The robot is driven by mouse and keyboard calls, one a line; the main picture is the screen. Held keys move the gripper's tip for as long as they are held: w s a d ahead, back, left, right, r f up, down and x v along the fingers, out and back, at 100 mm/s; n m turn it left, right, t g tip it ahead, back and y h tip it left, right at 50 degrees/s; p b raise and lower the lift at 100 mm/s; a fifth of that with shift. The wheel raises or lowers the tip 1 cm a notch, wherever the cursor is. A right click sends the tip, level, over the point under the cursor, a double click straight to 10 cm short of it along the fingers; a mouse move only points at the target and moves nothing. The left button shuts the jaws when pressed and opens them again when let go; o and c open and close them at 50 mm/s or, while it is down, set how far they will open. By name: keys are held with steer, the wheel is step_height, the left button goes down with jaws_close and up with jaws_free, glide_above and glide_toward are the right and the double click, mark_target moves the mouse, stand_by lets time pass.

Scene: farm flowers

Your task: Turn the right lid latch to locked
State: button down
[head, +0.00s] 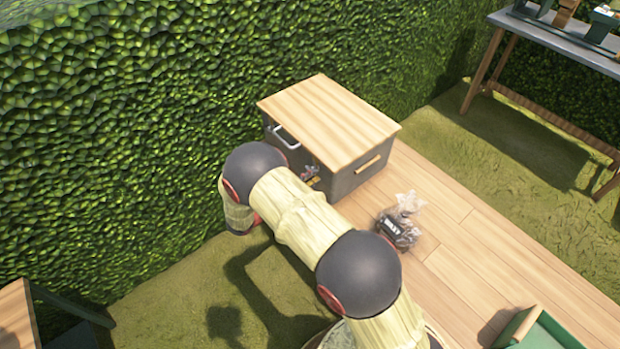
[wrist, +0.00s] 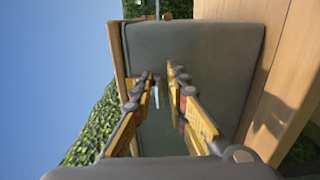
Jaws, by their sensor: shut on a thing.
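The grey box (head: 352,180) has a wooden lid (head: 330,115) lying flat on top. In the wrist view its grey front face (wrist: 225,50) fills the middle, with the wooden lid edge (wrist: 121,50) at the left. My gripper (head: 312,177) is at the right part of the front face, just below the lid. In the wrist view the tips of my gripper (wrist: 162,76) are close together at the face near the lid edge. They are shut on a small part there, taken as the right lid latch. The fingers hide most of it, so its angle cannot be told.
A metal handle (head: 287,138) is on the front, left of my gripper. A clear bag with a dark label (head: 398,222) lies on the plank floor (head: 470,240) by the box. A hedge (head: 150,120) stands behind. A green crate (head: 545,325) is at bottom right.

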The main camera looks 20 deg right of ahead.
steer(key=shift+w+a+r, duration=0.2)
steer(key=shift+w+r, duration=0.1)
steer(key=shift+r, duration=0.15)
steer(key=c, duration=2.1)
jaws_free()
steer(key=shift+c, duration=0.2)
steer(key=o, duration=0.5)
steer(key=shift+s+d+f, duration=0.1)
steer(key=shift+s+f, duration=0.1)
steer(key=shift+f, duration=0.1)
steer(key=v, duration=1.2)
steer(key=shift+s+f, duration=0.1)
